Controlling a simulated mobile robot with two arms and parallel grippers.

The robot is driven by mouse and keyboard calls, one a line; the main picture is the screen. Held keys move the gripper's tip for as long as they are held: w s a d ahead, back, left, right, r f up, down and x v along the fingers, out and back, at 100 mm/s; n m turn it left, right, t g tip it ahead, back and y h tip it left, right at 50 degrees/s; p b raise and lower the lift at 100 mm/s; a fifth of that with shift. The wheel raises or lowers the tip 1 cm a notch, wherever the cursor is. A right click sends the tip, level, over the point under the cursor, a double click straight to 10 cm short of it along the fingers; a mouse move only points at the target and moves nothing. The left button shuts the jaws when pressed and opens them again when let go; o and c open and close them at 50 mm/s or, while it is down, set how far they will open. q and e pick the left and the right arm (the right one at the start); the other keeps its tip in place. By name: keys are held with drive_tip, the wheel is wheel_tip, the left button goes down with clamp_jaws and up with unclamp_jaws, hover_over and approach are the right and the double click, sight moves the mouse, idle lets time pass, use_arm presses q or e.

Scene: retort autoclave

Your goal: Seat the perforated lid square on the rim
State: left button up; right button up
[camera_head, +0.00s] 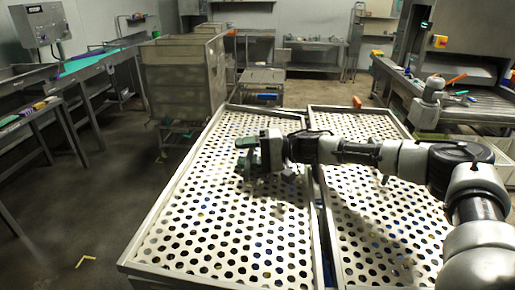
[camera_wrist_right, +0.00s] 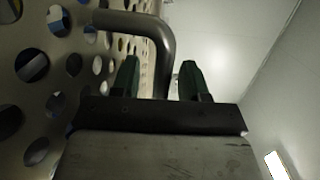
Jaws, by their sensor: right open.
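The perforated lid (camera_head: 215,235) is a pale sheet with rows of round holes, lying over the left container, whose metal rim (camera_head: 150,228) shows along its left side. I cannot tell whether the lid sits square. My right gripper (camera_head: 248,158) is low over the lid's right half. In the wrist view, its two dark green fingers (camera_wrist_right: 158,82) are open on either side of a grey bar handle (camera_wrist_right: 130,20); the handle's bent leg passes between them. The holed sheet shows at the left of that view. My left gripper is not in view.
A second perforated panel (camera_head: 385,235) lies to the right, beneath my right arm. A grey bin cart (camera_head: 180,85) stands behind on the left. Metal tables (camera_head: 85,65) line the left wall. A conveyor bench (camera_head: 470,108) stands at the right. Floor is open on the left.

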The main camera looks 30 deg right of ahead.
drive_tip(key=shift+a, duration=0.15)
clamp_jaws()
drive_tip(key=shift+f, duration=0.1)
idle(1.4)
